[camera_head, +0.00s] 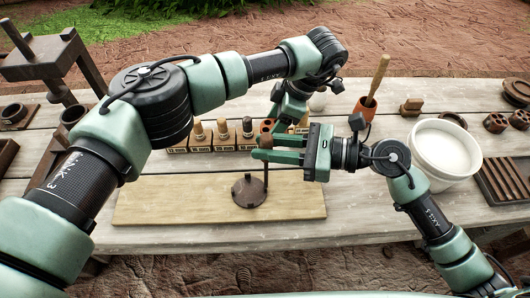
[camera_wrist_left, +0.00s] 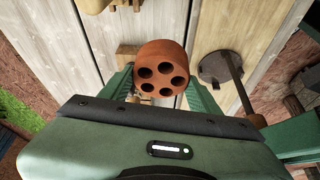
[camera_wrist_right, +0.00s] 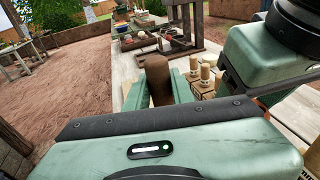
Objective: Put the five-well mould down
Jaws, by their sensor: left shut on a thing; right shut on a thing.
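The five-well mould (camera_wrist_left: 172,53), a terracotta cylinder with round wells in its face, sits between my left gripper's fingers (camera_wrist_left: 160,86). In the head view the mould (camera_head: 267,126) shows small and partly covered, held above the table beyond my right gripper. My right gripper (camera_head: 266,149) is shut on a brown handle (camera_wrist_right: 158,82). In the head view this appears to belong to a dark tool with a rod (camera_head: 265,180) and flat disc (camera_head: 249,192). The disc is over the pale board; I cannot tell whether it touches.
The pale board (camera_head: 150,207) has bare room either side of the disc. Several wooden-handled stamps (camera_head: 222,133) stand behind it. A terracotta pot (camera_head: 366,108) with a brush and a white bucket (camera_head: 420,150) stand right. A wooden press (camera_head: 35,68) is at left.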

